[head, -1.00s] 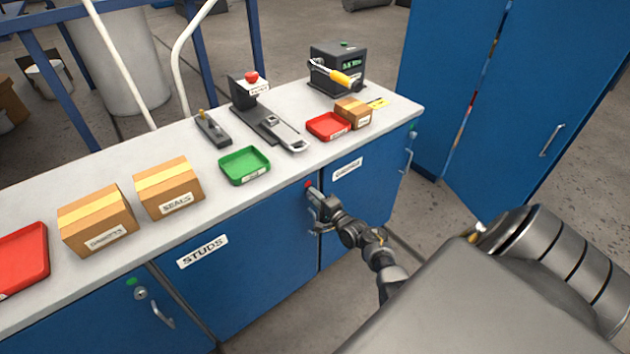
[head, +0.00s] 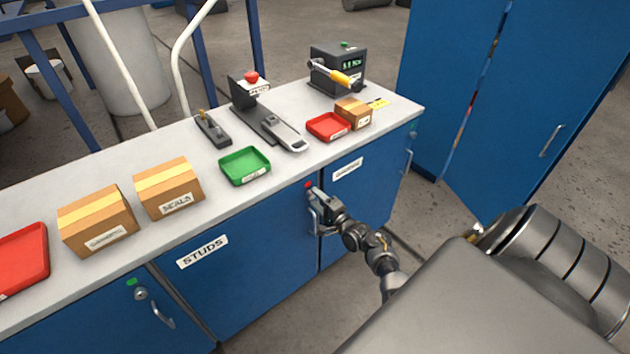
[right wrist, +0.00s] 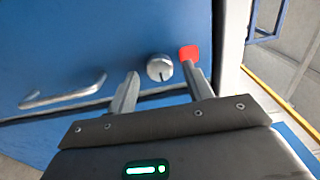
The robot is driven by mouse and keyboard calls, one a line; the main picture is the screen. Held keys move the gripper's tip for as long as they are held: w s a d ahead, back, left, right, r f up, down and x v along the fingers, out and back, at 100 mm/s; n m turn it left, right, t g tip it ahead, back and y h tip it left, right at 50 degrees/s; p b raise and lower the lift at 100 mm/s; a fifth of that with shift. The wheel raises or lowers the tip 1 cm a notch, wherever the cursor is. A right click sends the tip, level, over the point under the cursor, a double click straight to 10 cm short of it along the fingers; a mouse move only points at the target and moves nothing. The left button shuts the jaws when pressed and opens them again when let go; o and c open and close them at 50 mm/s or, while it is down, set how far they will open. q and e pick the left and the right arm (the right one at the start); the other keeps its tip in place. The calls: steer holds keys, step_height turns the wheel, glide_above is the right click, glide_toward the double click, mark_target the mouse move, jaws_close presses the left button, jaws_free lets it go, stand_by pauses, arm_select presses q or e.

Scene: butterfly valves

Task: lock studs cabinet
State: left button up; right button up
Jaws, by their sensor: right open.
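The studs cabinet is a blue door (head: 255,265) under the bench, with a white STUDS label (head: 202,251). Its red marker (head: 308,184) shows at the top right of the door and also in the right wrist view (right wrist: 189,53). In that view a round silver lock knob (right wrist: 160,68) with a dark line on its face sits beside the marker. The door's bar handle (right wrist: 62,92) is to the left. My right gripper (right wrist: 160,75) is open, its fingers on either side of the knob; I cannot tell whether they touch it. My left gripper is not in view.
The benchtop (head: 105,275) above carries cardboard boxes, a green tray (head: 245,166), red trays and devices. The neighbouring left door has a green marker (head: 132,282), a lock and a handle (head: 162,315). A tall blue cabinet (head: 500,100) stands at the right.

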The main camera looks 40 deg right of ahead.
steer(key=s, duration=0.9)
steer(key=shift+s+a, duration=0.15)
steer(key=shift+s, duration=0.1)
steer(key=s+a+f+n+g, duration=0.3)
steer(key=f+n, duration=0.1)
steer(key=f, duration=0.4)
steer(key=s+a+f+n+g, duration=0.2)
steer(key=s+f+n, duration=0.15)
steer(key=f, duration=0.45)
steer(key=s+a+f+n+g, duration=0.3)
steer(key=f+n, duration=0.2)
steer(key=f, duration=0.3)
steer(key=s+a+f+n+g, duration=0.2)
steer(key=s+a+f+g, duration=0.1)
steer(key=s, duration=0.8)
steer(key=s+a+f+n+g, duration=0.3)
steer(key=s+f, duration=0.3)
steer(key=s, duration=0.5)
steer(key=s+a+f+n+g, duration=0.3)
steer(key=s+a+f, duration=0.1)
steer(key=s, duration=0.7)
steer(key=shift+a+f, duration=0.2)
steer(key=shift+f, duration=0.25)
